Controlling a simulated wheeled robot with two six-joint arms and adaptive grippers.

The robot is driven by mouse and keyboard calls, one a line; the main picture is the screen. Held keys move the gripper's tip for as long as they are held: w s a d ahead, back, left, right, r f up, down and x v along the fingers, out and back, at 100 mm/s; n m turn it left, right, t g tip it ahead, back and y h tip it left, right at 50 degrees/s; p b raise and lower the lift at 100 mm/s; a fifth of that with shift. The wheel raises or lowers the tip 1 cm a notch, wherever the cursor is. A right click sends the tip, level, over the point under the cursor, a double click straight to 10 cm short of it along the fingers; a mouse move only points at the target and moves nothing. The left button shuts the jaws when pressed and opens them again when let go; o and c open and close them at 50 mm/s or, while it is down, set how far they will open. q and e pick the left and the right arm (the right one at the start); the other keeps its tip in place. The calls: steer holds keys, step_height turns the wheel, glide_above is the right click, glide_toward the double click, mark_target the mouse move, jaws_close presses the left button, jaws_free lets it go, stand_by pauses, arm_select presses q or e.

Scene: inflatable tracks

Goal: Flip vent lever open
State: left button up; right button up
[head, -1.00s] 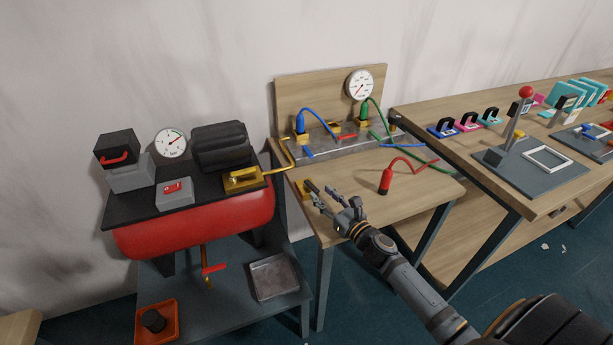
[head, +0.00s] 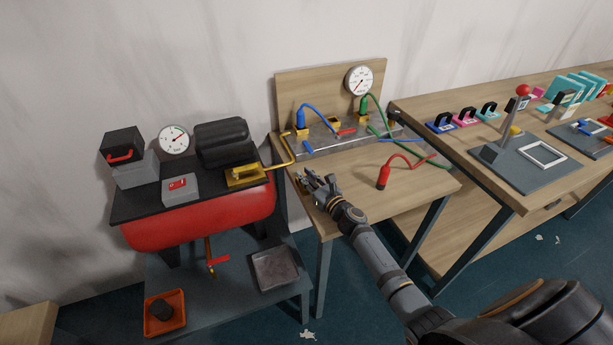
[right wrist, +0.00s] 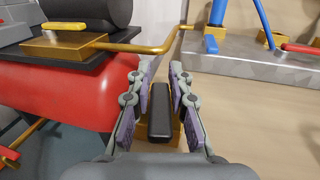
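A black bar-shaped lever on a brass block stands at the left end of the wooden table; it shows in the right wrist view (right wrist: 160,112). No label shows, so I cannot tell for sure that it is the vent lever. My right gripper (head: 318,181) is over this spot and mostly hides the lever in the head view. In the right wrist view my right gripper (right wrist: 158,90) is open, with one finger on each side of the black bar and gaps between. My left gripper is not in view.
A red tank (head: 200,222) with a gauge (head: 174,140) stands left of the table. A brass pipe (head: 282,162) runs to the grey manifold (head: 345,138), which has blue and red levers. A red plug with a hose (head: 383,177) stands right of my gripper.

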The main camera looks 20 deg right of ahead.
jaws_close()
steer(key=shift+f+h+b, duration=0.2)
steer(key=shift+h+b, duration=0.1)
steer(key=shift+b, duration=0.05)
steer(key=shift+a+m+h+b, duration=0.1)
steer(key=shift+m+h+b, duration=0.85)
steer(key=shift+h, duration=0.15)
steer(key=shift+r+m+h, duration=0.1)
steer(key=shift+m+h, duration=0.25)
steer(key=shift+h, duration=0.25)
steer(key=o, duration=0.6)
jaws_free()
steer(key=shift+r, duration=0.1)
steer(key=shift+s, duration=0.15)
